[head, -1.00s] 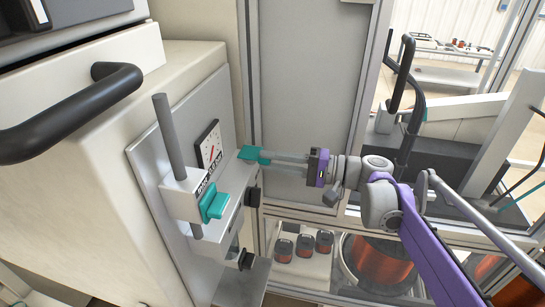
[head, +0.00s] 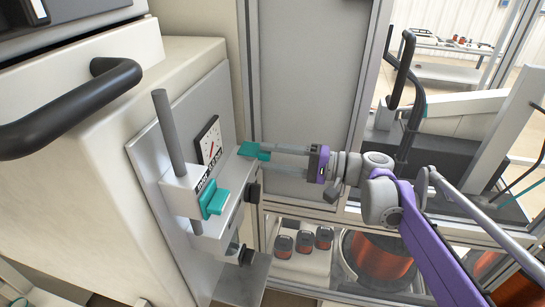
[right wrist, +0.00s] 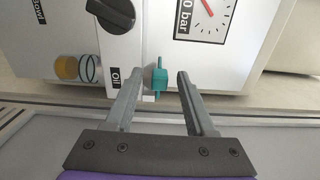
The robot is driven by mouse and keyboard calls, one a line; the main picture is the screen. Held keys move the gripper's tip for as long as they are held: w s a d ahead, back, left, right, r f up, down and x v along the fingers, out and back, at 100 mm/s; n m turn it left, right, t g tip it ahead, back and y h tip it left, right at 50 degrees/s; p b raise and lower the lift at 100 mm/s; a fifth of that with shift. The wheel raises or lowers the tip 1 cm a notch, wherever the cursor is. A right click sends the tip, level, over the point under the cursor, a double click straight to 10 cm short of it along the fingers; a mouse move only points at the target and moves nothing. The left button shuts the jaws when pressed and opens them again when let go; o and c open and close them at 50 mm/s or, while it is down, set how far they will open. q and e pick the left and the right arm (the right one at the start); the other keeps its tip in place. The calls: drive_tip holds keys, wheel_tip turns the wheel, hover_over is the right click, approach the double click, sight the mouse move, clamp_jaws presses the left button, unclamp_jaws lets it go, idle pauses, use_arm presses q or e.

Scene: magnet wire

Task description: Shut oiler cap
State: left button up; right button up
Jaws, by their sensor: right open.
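The oiler cap (head: 254,151) is a small teal piece on the side of the grey panel unit. In the right wrist view the teal cap (right wrist: 160,82) sticks out beside a small "Oil" label (right wrist: 117,78). My right gripper (head: 272,157) is open at the cap, its fingers reaching in from the right in the head view. In the right wrist view the right gripper's fingers (right wrist: 158,78) stand on either side of the cap, with visible gaps. Whether the cap is raised or seated is hard to tell. My left gripper is not in view.
A vertical grey rod (head: 169,130) rises at the left. Copper wire spools (head: 378,256) stand below right. A grey cabinet door (head: 300,70) stands behind.

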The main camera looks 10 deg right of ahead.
drive_tip(key=v, duration=1)
drive_tip(key=shift+s+d+b, duration=0.15)
drive_tip(key=shift+d+b, duration=0.15)
